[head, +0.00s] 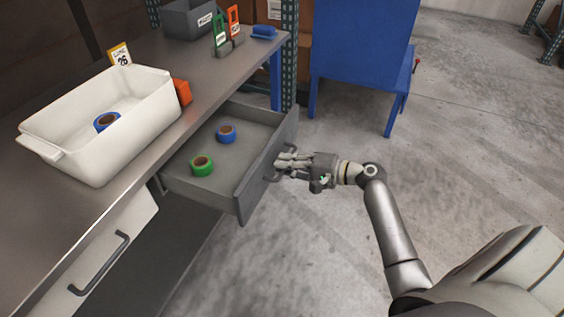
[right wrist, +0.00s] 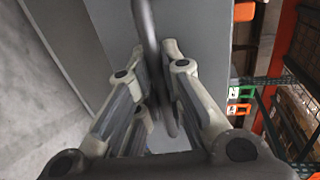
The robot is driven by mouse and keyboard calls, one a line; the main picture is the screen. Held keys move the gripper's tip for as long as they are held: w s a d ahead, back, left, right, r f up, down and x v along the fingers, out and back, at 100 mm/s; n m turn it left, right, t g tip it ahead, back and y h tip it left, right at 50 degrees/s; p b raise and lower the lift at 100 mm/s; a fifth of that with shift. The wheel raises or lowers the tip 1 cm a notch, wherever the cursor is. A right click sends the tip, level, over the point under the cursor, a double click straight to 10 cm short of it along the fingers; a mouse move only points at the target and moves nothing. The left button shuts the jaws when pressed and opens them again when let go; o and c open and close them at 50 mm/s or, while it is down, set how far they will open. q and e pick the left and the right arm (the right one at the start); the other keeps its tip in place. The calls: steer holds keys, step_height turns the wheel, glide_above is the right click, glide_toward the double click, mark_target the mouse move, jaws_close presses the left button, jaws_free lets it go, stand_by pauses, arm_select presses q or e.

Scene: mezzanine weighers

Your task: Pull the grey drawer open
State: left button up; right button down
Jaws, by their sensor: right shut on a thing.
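The grey drawer (head: 238,198) under the workbench stands pulled out, with its inside showing. A green tape roll (head: 202,166) and a blue tape roll (head: 227,133) lie in it. My right gripper (head: 282,163) is at the drawer's front, shut on the dark bar handle (head: 268,176). In the right wrist view the handle (right wrist: 147,30) runs between the fingers (right wrist: 160,95), with the grey drawer front (right wrist: 200,40) behind it. My left gripper is not in view.
A white bin (head: 60,155) with a blue tape roll (head: 107,121) stands on the workbench (head: 205,85). A white drawer (head: 110,255) below is shut. A blue cabinet (head: 360,50) stands behind. The concrete floor (head: 480,130) at right is clear.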

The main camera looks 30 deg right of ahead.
steer(key=c, duration=1.5)
jaws_free()
steer(key=v, duration=1.2)
steer(key=shift+f, duration=0.1)
